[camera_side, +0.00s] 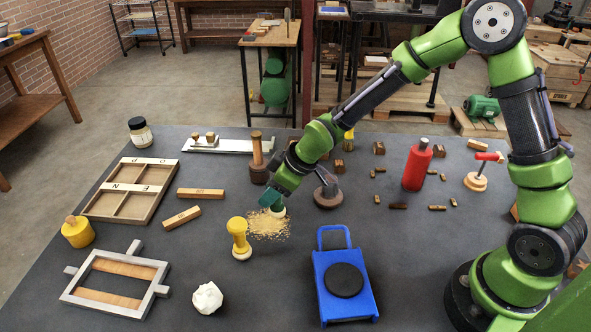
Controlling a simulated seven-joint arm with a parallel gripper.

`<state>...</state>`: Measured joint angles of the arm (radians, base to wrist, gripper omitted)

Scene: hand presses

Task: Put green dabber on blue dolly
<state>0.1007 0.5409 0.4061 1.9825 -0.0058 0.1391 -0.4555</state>
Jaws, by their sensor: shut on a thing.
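My gripper (278,193) points down at the middle of the dark table and is shut on the green dabber (270,198). The dabber's green body and pale round bottom (278,211) show below the jaws, over or at the far edge of a patch of tan crumbs. I cannot tell whether it touches the table. The blue dolly (322,270) is at the front, right of the gripper, with its handle towards the back. A black round disc (344,280) lies on its bed.
A yellow dabber (239,240) stands just left of the crumbs (268,225). A brown wooden dabber (257,158) and a dark round-based piece (328,190) stand close to the gripper. A red bottle (416,166) is at right. Table between crumbs and dolly is clear.

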